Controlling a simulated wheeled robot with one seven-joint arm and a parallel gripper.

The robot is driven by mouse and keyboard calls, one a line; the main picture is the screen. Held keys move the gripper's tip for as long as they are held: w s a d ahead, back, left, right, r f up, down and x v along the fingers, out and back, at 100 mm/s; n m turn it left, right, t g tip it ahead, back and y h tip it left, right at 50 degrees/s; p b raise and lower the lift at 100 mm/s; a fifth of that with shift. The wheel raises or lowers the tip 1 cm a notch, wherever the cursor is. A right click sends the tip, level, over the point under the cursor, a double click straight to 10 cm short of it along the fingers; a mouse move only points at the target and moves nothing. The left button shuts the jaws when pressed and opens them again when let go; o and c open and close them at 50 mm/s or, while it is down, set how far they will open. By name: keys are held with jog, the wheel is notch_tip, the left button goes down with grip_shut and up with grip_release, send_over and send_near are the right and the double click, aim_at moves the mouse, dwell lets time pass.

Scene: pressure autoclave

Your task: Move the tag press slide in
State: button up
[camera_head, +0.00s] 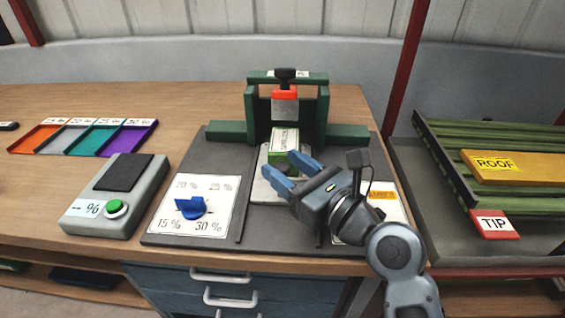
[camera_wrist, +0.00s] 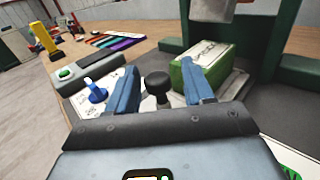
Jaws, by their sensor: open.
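The tag press has a green frame (camera_head: 252,112) with a red and grey press head (camera_head: 285,103) hanging in its middle. Its slide (camera_head: 262,188) is a pale plate in front of the frame, carrying a green block with a white label (camera_head: 285,140). The block also shows in the wrist view (camera_wrist: 203,66). My gripper (camera_head: 285,170) is open over the slide. In the wrist view, the knob appears between the two blue fingers; contact cannot be told.
Left of the slide is a dial plate with a blue knob (camera_head: 191,208). Further left are a grey box with a green button (camera_head: 115,208) and coloured trays (camera_head: 125,138). At right stands a green rack with a yellow ROOF bar (camera_head: 515,167).

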jog(key=v, duration=0.6)
jog(key=shift+d, duration=0.1)
dwell(0.3)
